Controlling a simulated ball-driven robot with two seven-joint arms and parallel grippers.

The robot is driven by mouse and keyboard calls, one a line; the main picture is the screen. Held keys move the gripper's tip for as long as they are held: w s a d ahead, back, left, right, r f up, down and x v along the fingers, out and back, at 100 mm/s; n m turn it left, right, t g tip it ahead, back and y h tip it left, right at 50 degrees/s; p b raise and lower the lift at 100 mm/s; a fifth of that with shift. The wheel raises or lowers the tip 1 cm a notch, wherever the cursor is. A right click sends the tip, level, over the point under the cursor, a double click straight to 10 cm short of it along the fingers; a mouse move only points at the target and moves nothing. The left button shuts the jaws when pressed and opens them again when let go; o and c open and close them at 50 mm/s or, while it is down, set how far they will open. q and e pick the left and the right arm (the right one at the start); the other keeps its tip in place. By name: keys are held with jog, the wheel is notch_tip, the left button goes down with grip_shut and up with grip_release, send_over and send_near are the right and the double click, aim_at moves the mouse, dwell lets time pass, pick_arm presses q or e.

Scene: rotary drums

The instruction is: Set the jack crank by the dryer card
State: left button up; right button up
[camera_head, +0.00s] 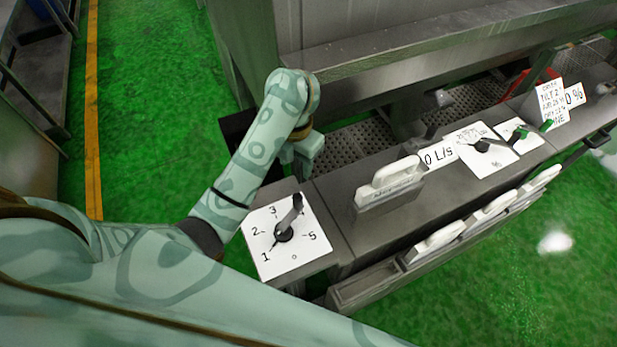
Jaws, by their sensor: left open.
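The plate shows 1, 2, 3 and 5, and the crank covers the place between 3 and 5. The dark pointer at the hub seems to aim toward 1. My right gripper is not in view.
Farther along are a flow sign (438,155), a second dial plate (486,150), a green-handled valve plate (520,135) and a percent sign (574,95). A large grey machine rises behind. Green floor is open at left.

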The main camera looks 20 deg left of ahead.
pick_arm(q)
jog(key=f+b, duration=0.2)
jog(key=b, duration=0.4)
send_over(297, 196)
jog(key=f, duration=0.5)
jog(key=shift+s+d+f, duration=0.1)
jog(key=shift+s+f, duration=0.15)
jog(key=shift+s, duration=0.15)
jog(key=f+b, duration=0.1)
jog(key=f, duration=0.1)
jog(key=w+f+b, duration=0.1)
jog(key=f, duration=0.1)
jog(key=shift+w+f, duration=0.1)
jog(key=shift+f, duration=0.15)
notch_tip(297, 196, down, 3)
jog(key=shift+r+b, duration=0.2)
jog(key=shift+b, duration=0.45)
jog(key=shift+s+f, duration=0.25)
jog(key=shift+f, duration=0.25)
jog(key=shift+w+f, duration=0.1)
grip_shut()
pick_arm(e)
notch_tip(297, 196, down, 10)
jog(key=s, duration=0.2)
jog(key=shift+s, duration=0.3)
